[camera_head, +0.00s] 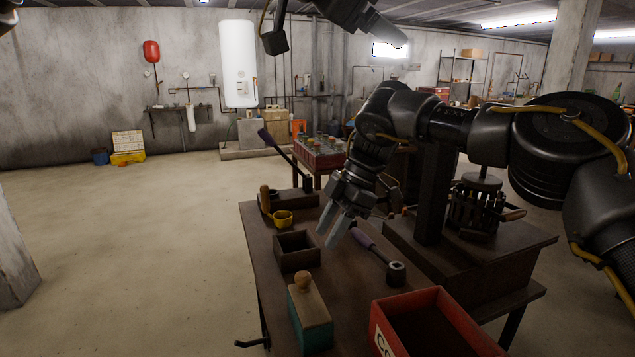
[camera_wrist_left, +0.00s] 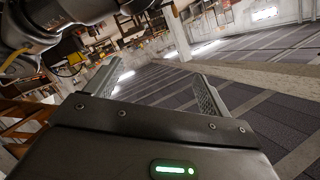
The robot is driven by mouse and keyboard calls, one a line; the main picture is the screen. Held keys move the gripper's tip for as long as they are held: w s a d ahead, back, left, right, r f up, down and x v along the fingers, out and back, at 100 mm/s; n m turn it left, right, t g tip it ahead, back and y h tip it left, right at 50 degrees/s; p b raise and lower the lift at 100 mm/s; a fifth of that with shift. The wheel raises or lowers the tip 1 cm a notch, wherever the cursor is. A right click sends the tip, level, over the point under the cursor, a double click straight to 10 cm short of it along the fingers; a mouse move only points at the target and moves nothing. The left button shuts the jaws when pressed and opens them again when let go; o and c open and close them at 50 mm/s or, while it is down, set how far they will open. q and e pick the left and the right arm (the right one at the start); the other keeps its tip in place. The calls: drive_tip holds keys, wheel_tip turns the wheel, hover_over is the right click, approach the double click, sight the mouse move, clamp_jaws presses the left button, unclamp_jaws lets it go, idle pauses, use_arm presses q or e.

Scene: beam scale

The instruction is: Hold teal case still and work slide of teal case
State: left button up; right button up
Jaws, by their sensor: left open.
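The teal case (camera_head: 311,332) stands on the near part of the dark workbench, in the head view. It has a wooden top (camera_head: 312,303) with a round wooden knob (camera_head: 302,281) at its far end. My right gripper (camera_head: 332,236) hangs above the bench, beyond and a little right of the case, with its two fingers pointing down and apart. It is empty and not touching the case. My left gripper shows in the left wrist view (camera_wrist_left: 160,88) with its fingers wide apart and nothing between them. The case is not in that view.
On the workbench (camera_head: 345,290) are an open dark box (camera_head: 296,252), a yellow cup (camera_head: 283,219), a purple-handled tool (camera_head: 376,252) and a red bin (camera_head: 425,322) right of the case. A press (camera_head: 474,207) stands at the right. Open floor lies left of the bench.

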use_arm(q)
drive_tip(key=s+a+f+m+g+y, duration=0.1)
drive_tip(key=s+f+m+g+y, duration=0.35)
drive_tip(key=f, duration=0.55)
drive_tip(key=s+f+m+g+y, duration=0.1)
drive_tip(key=s+f+m+g, duration=0.3)
drive_tip(key=s+f+m, duration=0.45)
drive_tip(key=s+a+f+m+g+y, duration=0.55)
drive_tip(key=s+a+f+m, duration=0.2)
drive_tip(key=f, duration=0.45)
drive_tip(key=n+t, duration=0.4)
drive_tip(key=n, duration=0.1)
hover_over(318, 322)
wheel_tip(318, 322, down, 10)
drive_tip(key=shift+f, duration=0.1)
wheel_tip(318, 322, down, 11)
drive_tip(key=shift+r, duration=0.1)
drive_tip(key=c, duration=0.3)
